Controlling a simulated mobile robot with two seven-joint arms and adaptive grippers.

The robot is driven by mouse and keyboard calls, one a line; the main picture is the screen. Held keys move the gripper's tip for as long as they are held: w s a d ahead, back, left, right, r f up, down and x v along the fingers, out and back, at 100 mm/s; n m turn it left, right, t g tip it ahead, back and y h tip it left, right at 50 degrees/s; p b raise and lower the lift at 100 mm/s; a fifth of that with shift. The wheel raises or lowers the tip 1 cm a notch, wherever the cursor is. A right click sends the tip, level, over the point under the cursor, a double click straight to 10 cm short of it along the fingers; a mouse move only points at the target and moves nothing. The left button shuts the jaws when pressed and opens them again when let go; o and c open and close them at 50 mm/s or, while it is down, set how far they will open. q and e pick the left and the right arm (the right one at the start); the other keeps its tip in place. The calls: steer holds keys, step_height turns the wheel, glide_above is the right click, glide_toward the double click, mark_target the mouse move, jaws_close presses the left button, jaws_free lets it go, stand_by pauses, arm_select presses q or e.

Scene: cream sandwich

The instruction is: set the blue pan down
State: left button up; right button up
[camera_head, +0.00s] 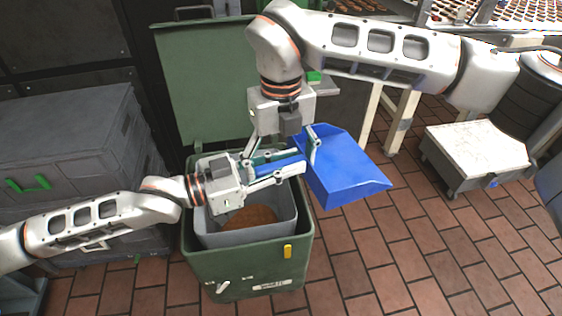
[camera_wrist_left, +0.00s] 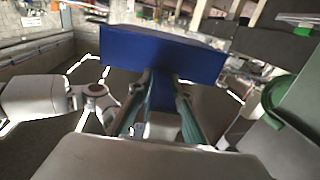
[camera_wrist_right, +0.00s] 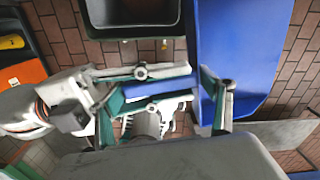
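The blue pan (camera_head: 345,172), a dustpan with a wide scoop and a short handle, is held over the right rim of the green bin (camera_head: 245,268). Its scoop points right, over the floor. My left gripper (camera_head: 278,171) is shut on the handle, with blue between its fingers in the left wrist view (camera_wrist_left: 162,100). My right gripper (camera_head: 284,150) comes down from above with fingers wide apart, straddling the handle and the left fingertips. In the right wrist view, one right finger (camera_wrist_right: 222,105) is close to the scoop's back edge; contact is unclear.
A grey bucket (camera_head: 212,238) with brown contents sits inside the bin, whose green lid (camera_head: 205,85) stands open behind. Grey cases (camera_head: 70,140) stand at left. A low wheeled cart (camera_head: 475,155) stands at right. Brick floor (camera_head: 400,265) is clear at front right.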

arm_select(q)
steer(key=o, duration=0.3)
steer(key=shift+o, duration=0.2)
